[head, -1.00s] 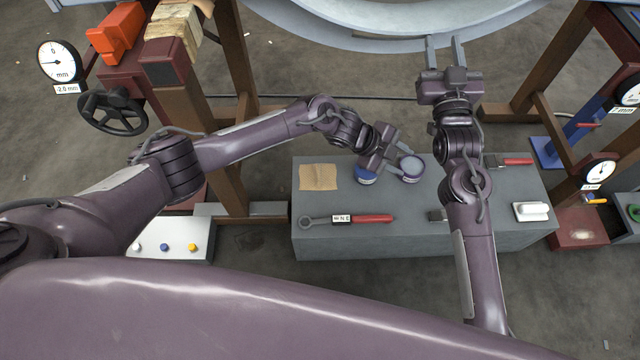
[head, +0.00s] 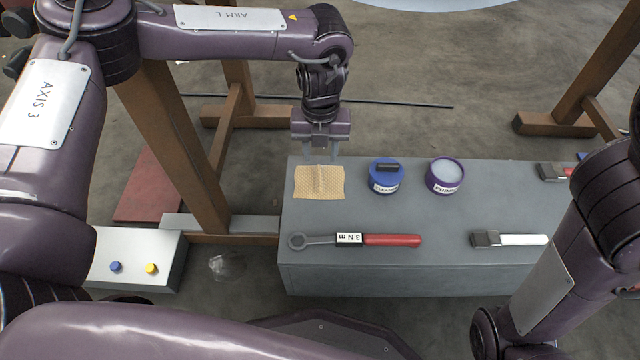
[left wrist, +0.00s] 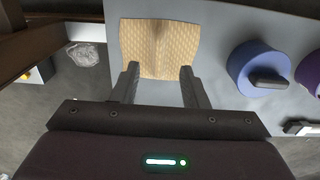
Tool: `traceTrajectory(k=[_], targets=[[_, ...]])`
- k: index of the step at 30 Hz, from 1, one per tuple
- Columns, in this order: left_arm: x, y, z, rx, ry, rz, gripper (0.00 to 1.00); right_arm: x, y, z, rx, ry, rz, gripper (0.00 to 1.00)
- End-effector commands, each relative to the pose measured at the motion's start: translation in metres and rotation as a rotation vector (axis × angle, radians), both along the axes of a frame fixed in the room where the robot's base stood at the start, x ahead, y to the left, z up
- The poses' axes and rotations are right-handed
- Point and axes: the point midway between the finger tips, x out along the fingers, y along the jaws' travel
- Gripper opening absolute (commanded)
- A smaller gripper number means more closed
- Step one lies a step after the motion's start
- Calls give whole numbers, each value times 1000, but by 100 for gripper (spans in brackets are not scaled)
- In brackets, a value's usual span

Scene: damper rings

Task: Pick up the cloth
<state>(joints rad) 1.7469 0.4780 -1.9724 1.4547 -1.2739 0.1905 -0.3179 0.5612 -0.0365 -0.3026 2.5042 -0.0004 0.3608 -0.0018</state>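The cloth (head: 320,183) is a tan, textured square with a raised fold down its middle. It lies on the left end of the grey bench top (head: 400,215). My left gripper (head: 321,158) is over the cloth's far edge, pointing down. In the left wrist view the cloth (left wrist: 160,47) lies just beyond the fingertips. There my left gripper (left wrist: 159,70) has its two fingers spread with nothing between them but bench and cloth edge. Whether the fingers touch the cloth is unclear. My right arm is at the right edge of the head view; its gripper is out of view.
A blue tin (head: 384,180) and a purple tin (head: 444,177) stand right of the cloth. A red-handled wrench (head: 390,240) and a white-handled brush (head: 520,240) lie in front. A white button box (head: 135,262) is at the left. A wooden post (head: 180,150) stands near my left arm.

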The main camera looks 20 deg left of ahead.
Motion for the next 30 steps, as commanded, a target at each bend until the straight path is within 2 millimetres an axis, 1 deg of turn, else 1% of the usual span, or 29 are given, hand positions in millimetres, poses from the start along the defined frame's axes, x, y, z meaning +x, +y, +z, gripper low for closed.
traceTrajectory(k=[1, 5, 8, 12, 15, 18, 24, 26, 30], targets=[[0, 0, -9, -1, 0, 0, 40, -2, -2, -3, 6, -6, -2, 36], [0, 0, -15, -2, -1, 1, 40, -2, -3, -7, 8, -4, -5, 36], [0, 1, -26, -1, 0, 1, 40, -2, -3, -18, 8, -3, -5, 36], [1, 3, -44, -1, -2, 0, 40, -1, -3, -38, 8, -3, -5, 36], [1, 3, -58, -2, -1, 0, 40, -1, -3, -48, 7, -2, -5, 36], [1, 3, -62, -3, -1, 0, 40, -1, -3, -51, 8, -1, -5, 36], [1, 3, -60, -3, -1, 1, 40, -1, -3, -48, 8, 0, -5, 36], [1, 3, -60, -3, -1, 1, 33, -1, -3, -48, 8, 0, -5, 36], [1, 3, -60, -3, -1, 1, 15, -1, -3, -48, 8, -1, -5, 36]])
